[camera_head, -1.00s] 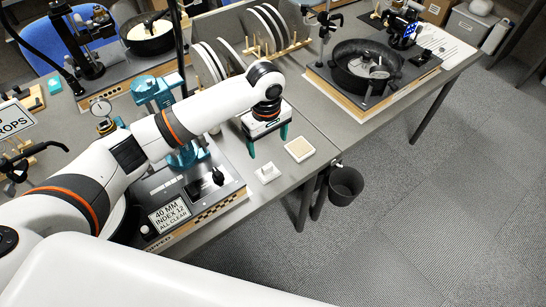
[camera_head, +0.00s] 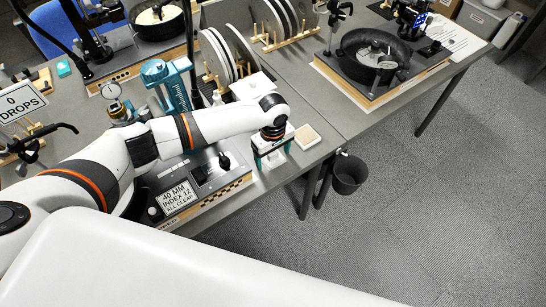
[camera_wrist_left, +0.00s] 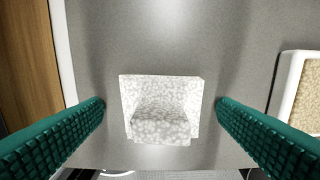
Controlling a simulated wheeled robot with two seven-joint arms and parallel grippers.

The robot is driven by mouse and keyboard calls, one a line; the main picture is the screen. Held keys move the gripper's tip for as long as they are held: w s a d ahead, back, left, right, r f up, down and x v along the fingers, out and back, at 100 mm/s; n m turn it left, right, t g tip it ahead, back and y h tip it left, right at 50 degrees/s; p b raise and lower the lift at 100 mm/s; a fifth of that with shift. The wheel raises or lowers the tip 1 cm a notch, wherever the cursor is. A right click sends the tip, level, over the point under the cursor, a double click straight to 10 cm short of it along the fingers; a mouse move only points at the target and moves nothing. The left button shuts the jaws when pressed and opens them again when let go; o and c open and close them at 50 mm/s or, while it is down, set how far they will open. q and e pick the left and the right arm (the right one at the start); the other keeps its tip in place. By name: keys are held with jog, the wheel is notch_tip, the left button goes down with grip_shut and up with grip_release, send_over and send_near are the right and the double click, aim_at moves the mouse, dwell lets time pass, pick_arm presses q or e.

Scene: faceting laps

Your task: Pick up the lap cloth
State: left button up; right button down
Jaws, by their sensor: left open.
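The lap cloth (camera_wrist_left: 162,108) is a small white, speckled, folded piece on the grey bench top. It shows in the middle of the left wrist view. My left gripper (camera_wrist_left: 160,106) is open, with one green finger on each side of the cloth and a gap to it on both sides. In the head view my left gripper (camera_head: 274,155) points down near the bench's front edge, over the cloth, which it mostly hides there. My right gripper is not in view.
A square white-rimmed tray with a beige face (camera_head: 307,137) lies just right of the gripper. The faceting machine's base (camera_head: 205,180) stands to the left. Discs in a wooden rack (camera_head: 232,55) stand behind. A dark bucket (camera_head: 349,174) hangs beside the bench.

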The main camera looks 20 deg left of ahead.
pick_arm(q)
jog(key=c, duration=1.1)
jog(key=shift+r, duration=0.1)
notch_tip(320, 180, up, 10)
jog(key=shift+f, duration=0.1)
jog(key=shift+o, duration=1.1)
jog(key=shift+c, duration=0.5)
